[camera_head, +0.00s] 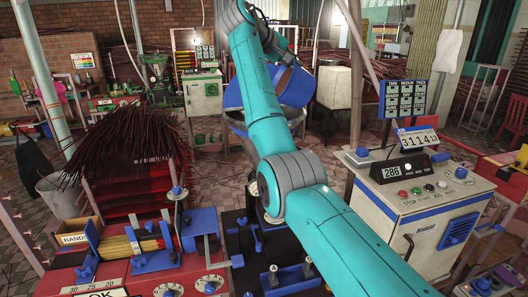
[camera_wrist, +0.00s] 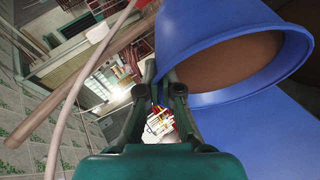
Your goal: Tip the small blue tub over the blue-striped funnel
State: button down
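The blue tub (camera_head: 298,88) hangs tilted behind my upper arm in the head view. In the wrist view the tub (camera_wrist: 215,45) fills the upper right, with a thick blue rim around a brown inside. My gripper (camera_wrist: 163,88) has its fingers on either side of the tub's wall at the rim and is shut on it. In the head view my gripper (camera_head: 287,54) is small and dark at the tub's top edge. A grey round vessel (camera_head: 236,122), which may be the funnel, is below the tub. My arm hides much of it, and I cannot make out its stripe.
A white control cabinet (camera_head: 420,205) with buttons and displays stands at the right. A heap of dark red incense sticks (camera_head: 130,140) lies at the left. A green-topped machine (camera_head: 205,95) stands behind. A red workbench (camera_head: 130,275) with blue fittings is in front.

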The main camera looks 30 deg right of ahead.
jog(key=shift+a+r+h, duration=0.35)
jog(key=shift+r+h, duration=0.15)
jog(key=shift+r, duration=0.05)
jog(key=shift+a, duration=0.1)
dwell(0.8)
jog(key=shift+w+a+r+n+h, duration=0.2)
jog(key=shift+a+n+h, duration=0.1)
jog(key=shift+a+h, duration=0.15)
jog(key=shift+a, duration=0.1)
dwell(0.9)
jog(key=shift+w+a+r+h, duration=0.15)
jog(key=shift+a+r+h, duration=0.05)
jog(key=shift+a+h, duration=0.25)
dwell(1.0)
jog(key=shift+w+a+r+n+g+h, duration=0.1)
jog(key=shift+w+a+n+g+h, duration=0.15)
jog(key=shift+a+h, duration=0.2)
jog(key=shift+a, duration=0.1)
dwell(0.9)
